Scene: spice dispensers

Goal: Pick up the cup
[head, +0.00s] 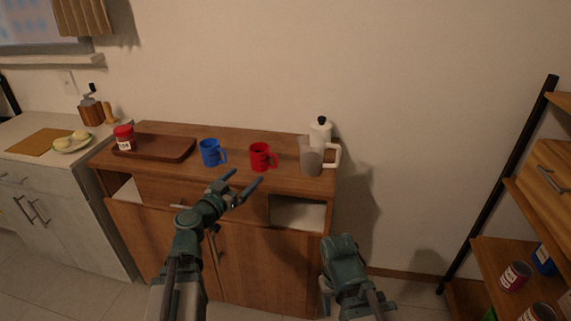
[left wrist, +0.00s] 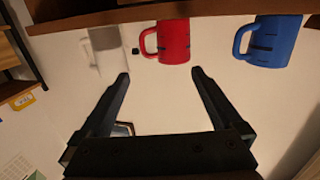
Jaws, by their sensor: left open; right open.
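A red cup (head: 261,157) stands upright on the wooden sideboard, its handle to the right. A blue cup (head: 210,152) stands to its left. My left gripper (head: 246,177) is open and empty at the sideboard's front edge, apart from both cups. In the left wrist view, which is upside down, the red cup (left wrist: 173,41) lies ahead between the open fingers (left wrist: 160,75), and the blue cup (left wrist: 275,41) is off to the right. My right arm shows low in the head view, but its fingers do not show.
A wooden tray (head: 160,147) and a red-lidded jar (head: 124,138) are at the left. The sideboard (head: 235,177) has bare room in front of the cups.

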